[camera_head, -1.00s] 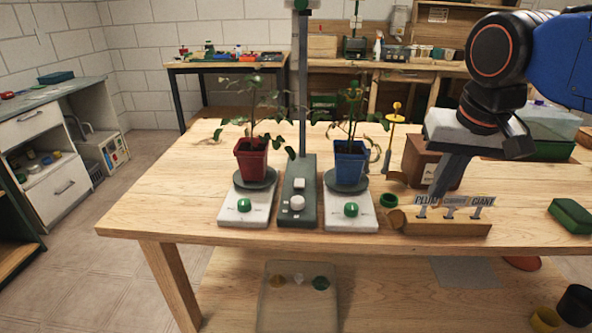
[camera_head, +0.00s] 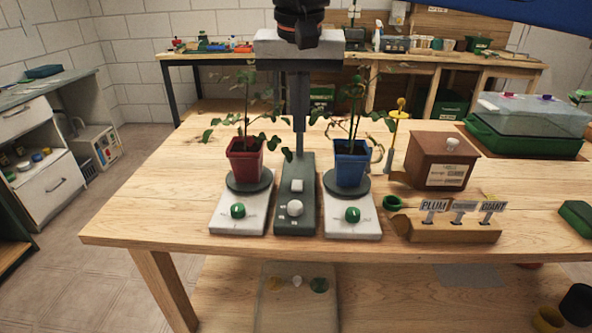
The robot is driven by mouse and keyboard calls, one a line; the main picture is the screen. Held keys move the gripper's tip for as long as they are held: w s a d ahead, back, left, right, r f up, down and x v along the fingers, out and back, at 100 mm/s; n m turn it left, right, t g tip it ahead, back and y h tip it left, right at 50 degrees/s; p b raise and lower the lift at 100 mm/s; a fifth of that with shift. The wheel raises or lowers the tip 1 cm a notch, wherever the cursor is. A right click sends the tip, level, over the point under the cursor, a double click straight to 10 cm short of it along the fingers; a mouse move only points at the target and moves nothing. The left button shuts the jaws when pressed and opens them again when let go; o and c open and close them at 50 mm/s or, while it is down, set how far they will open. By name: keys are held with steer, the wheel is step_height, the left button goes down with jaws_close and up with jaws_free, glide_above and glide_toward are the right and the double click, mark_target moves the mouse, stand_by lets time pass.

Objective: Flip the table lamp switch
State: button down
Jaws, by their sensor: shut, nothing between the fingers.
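The table lamp has a dark grey-green base (camera_head: 283,218) on the wooden table, between two white stands with potted plants. My gripper (camera_head: 299,154) is shut and empty. It points down in front of the lamp's post, with its tips above the rear of the base, apparently apart from the button and knob. The gripper and arm hide most of the post and the lamp's top.
A red pot (camera_head: 246,164) and a blue pot (camera_head: 351,168) with leafy plants flank the lamp closely. Each white stand has a green knob (camera_head: 238,211). A brown box (camera_head: 437,163), a wooden label holder (camera_head: 455,232) and a green-based clear tray (camera_head: 530,138) stand to the right.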

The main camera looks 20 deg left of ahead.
steer(key=shift+s+a+r, duration=0.1)
steer(key=shift+a, duration=0.3)
glide_above(296, 186)
steer(key=f, duration=1.2)
steer(key=shift+s+d, duration=0.15)
steer(key=shift+s, duration=0.25)
steer(key=shift+s+f, duration=0.1)
steer(key=shift+f, duration=0.8)
steer(key=shift+s+d+f+t, duration=0.1)
steer(key=shift+s+f+t, duration=0.3)
steer(key=shift+t, duration=0.2)
steer(key=shift+w, duration=0.3)
